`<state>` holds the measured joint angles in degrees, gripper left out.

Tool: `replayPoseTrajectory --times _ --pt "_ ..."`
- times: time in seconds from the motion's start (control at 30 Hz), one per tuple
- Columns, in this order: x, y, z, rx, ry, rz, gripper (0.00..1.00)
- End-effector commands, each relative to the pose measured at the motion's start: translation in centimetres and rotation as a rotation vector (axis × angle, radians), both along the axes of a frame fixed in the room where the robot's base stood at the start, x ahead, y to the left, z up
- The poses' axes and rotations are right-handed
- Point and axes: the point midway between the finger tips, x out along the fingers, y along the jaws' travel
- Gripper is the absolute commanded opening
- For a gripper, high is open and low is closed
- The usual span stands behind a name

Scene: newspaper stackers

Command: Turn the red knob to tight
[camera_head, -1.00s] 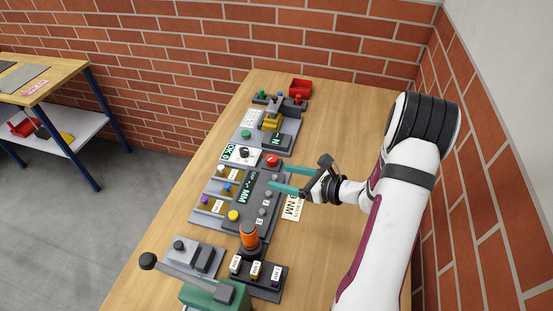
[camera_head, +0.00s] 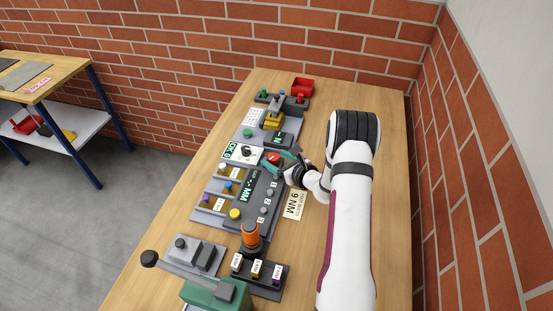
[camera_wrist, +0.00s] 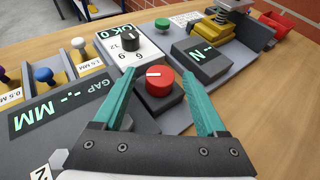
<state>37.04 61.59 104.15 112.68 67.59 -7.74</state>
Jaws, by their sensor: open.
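The red knob (camera_wrist: 160,84) is a round dial with a short white line on top, on a dark square block. It also shows in the head view (camera_head: 273,158), partly covered by a finger. The white line lies roughly crosswise in the wrist view, toward the knob's left. My gripper (camera_wrist: 159,75) is open, with one teal finger on each side of the knob. Gaps show between knob and fingers, and I cannot tell how high the fingertips are above the block. In the head view my gripper (camera_head: 284,157) is at the knob. No "tight" mark is readable.
A black knob (camera_wrist: 130,41) on a white dial panel stands just beyond the left finger. A dark display block (camera_wrist: 202,60) is close beyond the right finger. A gap display panel (camera_wrist: 60,108) and several colored knobs lie left. Bare wood (camera_head: 340,98) is free at the back right.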

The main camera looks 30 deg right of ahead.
Motion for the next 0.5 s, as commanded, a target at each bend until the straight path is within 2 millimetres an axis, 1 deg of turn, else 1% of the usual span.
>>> replayPoseTrajectory --times 0.27,0.37,0.5 --pt "0.21 0.02 -0.07 0.001 0.000 0.000 0.74" --pt "0.20 0.02 -0.07 0.000 0.000 0.000 0.58" --pt "0.19 0.02 -0.07 0.000 0.000 0.000 0.33"
